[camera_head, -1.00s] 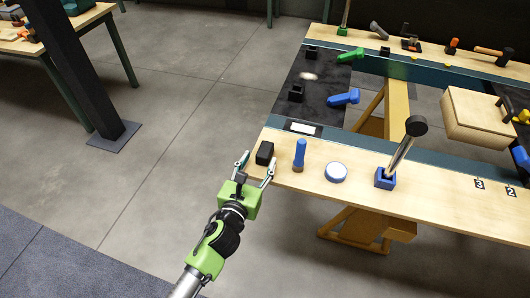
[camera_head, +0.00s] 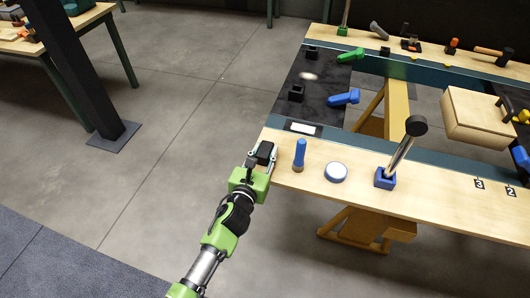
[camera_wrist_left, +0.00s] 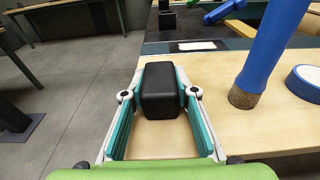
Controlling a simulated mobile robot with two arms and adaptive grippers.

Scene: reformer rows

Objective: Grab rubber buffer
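The rubber buffer (camera_head: 264,151) is a black block with rounded edges near the left end of the light wooden bench top. In the left wrist view the rubber buffer (camera_wrist_left: 160,92) stands between the two teal finger pads, which lie close along both its sides. My left gripper (camera_head: 261,156) reaches it from the front and appears shut on it. In the left wrist view my left gripper (camera_wrist_left: 160,98) shows from behind. The buffer seems to rest on the bench top. My right gripper is in neither view.
A blue-handled tool (camera_head: 299,153) stands upright just right of the buffer. A blue-and-white disc (camera_head: 336,172) and a blue block holding a black-knobbed lever (camera_head: 386,178) stand further right. A black mat with a white label (camera_head: 303,128) lies behind. Open floor is left.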

